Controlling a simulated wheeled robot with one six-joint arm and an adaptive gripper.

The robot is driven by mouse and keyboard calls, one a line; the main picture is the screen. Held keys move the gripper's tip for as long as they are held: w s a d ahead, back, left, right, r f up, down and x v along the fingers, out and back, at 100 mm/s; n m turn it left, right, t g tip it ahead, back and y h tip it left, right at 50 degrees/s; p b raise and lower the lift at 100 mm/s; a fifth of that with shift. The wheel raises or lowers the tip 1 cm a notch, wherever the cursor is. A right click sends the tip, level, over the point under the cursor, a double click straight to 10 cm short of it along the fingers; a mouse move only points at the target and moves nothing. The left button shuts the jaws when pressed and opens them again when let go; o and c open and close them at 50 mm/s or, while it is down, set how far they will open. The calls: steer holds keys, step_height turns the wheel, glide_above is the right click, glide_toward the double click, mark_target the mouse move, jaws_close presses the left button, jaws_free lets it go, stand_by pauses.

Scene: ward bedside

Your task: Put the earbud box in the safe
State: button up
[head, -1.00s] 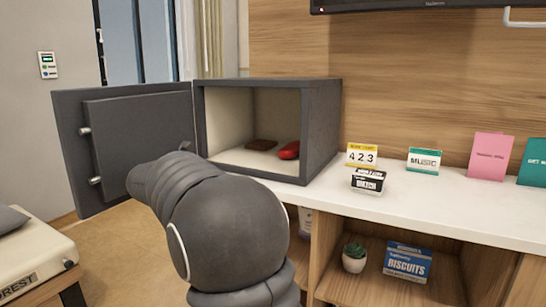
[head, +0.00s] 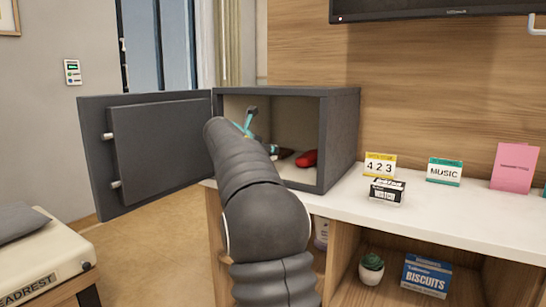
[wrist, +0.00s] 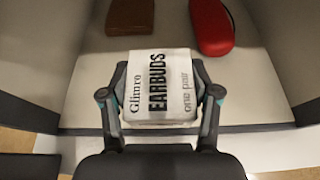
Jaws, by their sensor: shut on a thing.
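The white earbud box (wrist: 160,88), with "EARBUDS" print, is held between the two fingers of my gripper (wrist: 161,97) in the wrist view. The dark grey safe (head: 341,140) stands on the white counter with its door (head: 155,150) swung open to the left. In the head view my gripper (head: 250,124) shows partly at the safe's opening, behind my arm. The box is hidden there. In the wrist view the box appears over the front part of the safe's pale floor (wrist: 172,38). I cannot tell whether it touches the floor.
Inside the safe lie a brown wallet-like item (wrist: 132,16) at back left and a red case (wrist: 212,27) at back right. A watch box (head: 386,191), number card (head: 380,166) and music card (head: 444,171) stand right of the safe.

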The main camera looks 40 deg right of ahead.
mark_target(273, 156)
steer(key=d, duration=0.1)
steer(key=w+d, duration=0.1)
steer(key=d, duration=0.1)
steer(key=w+d, duration=0.1)
steer(key=d, duration=0.1)
steer(key=shift+f+b, duration=0.6)
steer(key=shift+f, duration=1.15)
steer(key=shift+f, duration=0.2)
steer(key=o, duration=1.2)
steer(key=shift+r, duration=0.15)
